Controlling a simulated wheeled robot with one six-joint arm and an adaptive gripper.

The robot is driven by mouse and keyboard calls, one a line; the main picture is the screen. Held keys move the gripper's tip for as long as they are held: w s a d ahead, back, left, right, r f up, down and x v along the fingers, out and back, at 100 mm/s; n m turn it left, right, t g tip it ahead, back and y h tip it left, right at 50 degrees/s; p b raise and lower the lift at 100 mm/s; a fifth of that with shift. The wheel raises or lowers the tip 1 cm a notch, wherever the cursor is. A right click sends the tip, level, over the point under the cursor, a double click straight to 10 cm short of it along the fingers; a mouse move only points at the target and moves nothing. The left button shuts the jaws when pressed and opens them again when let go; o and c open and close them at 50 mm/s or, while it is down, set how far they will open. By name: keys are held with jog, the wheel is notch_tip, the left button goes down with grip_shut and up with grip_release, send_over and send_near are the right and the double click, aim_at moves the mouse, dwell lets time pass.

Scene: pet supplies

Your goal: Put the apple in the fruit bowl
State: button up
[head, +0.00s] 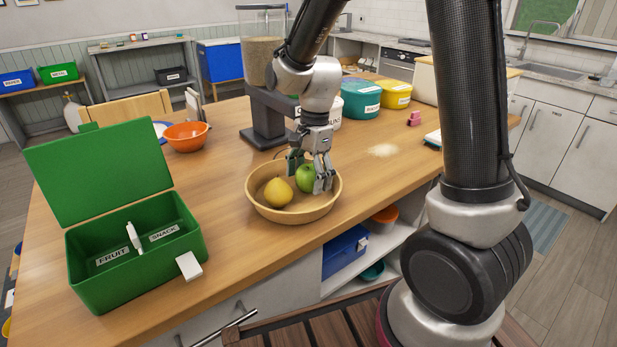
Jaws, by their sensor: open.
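The green apple (306,178) is inside the shallow tan fruit bowl (293,215), beside a yellow pear-like fruit (278,192). The bowl stands on the wooden counter near its front edge. My gripper (310,182) points down over the bowl, with its fingers open around or just beside the apple. The fingers partly cover the apple's edges. I cannot tell whether they touch it.
An open green box (193,242) with FRUIT and SNACK labels stands at the left. An orange bowl (187,137) and a grain dispenser (262,62) stand behind. Teal (361,101) and yellow (397,95) tubs stand at the back. The counter right of the bowl is fairly clear.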

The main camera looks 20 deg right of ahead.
jog(key=r, duration=0.7)
jog(key=d+r, duration=0.1)
jog(key=r, duration=0.3)
jog(key=shift+w+d, duration=0.1)
jog(key=shift+w, duration=0.2)
jog(key=shift+s+d+r, duration=0.1)
jog(key=shift+d+r, duration=0.05)
jog(key=shift+r, duration=0.4)
jog(key=s+d+r+n+t, duration=0.2)
jog(key=s+d+n, duration=0.4)
jog(key=s, duration=0.3)
jog(key=s+d+r+n+t+h, duration=0.1)
jog(key=s+d+r+n+t, duration=0.2)
jog(key=s+d+n, duration=0.4)
jog(key=s, duration=0.3)
jog(key=shift+s+d+r+n, duration=0.15)
jog(key=shift+s+d+n, duration=0.05)
jog(key=shift+n, duration=0.1)
